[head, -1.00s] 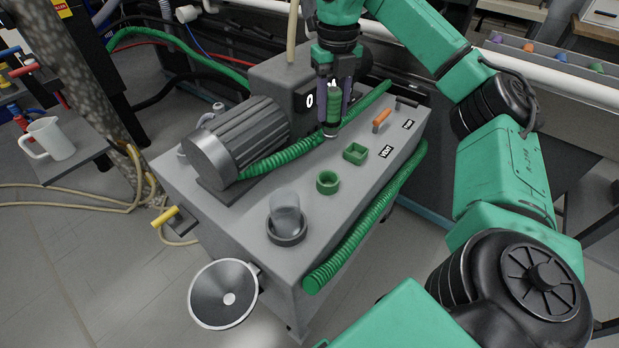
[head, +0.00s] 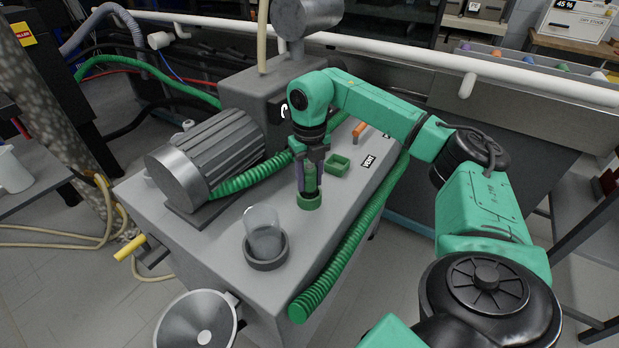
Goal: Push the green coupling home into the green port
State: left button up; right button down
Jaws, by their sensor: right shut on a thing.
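The green coupling (head: 310,178) is upright between the fingers of my right gripper (head: 310,188), which is shut on it. The round green port (head: 309,203) is a short ring on top of the grey cabinet. The coupling is right over this port, and its lower end appears to meet the ring. The fingers hide part of the join, so I cannot tell how deep it sits. A square green port (head: 337,165) is just behind and to the right, apart from the coupling. My left gripper is not in view.
A clear dome in a dark ring (head: 264,243) stands in front left of the port. A ribbed motor (head: 205,160) is to the left. A green hose (head: 345,245) runs along the cabinet's right edge. An orange-handled lever (head: 360,129) is behind.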

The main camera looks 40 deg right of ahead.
jog(key=shift+f, duration=0.2)
jog(key=shift+c, duration=2.2)
grip_release()
jog(key=shift+r, duration=0.4)
notch_tip(320, 180, up, 8)
jog(key=shift+r, duration=0.1)
notch_tip(320, 180, up, 3)
jog(key=shift+f+p, duration=0.15)
jog(key=shift+p, duration=0.8)
jog(key=shift+r, duration=0.45)
jog(key=shift+f, duration=0.1)
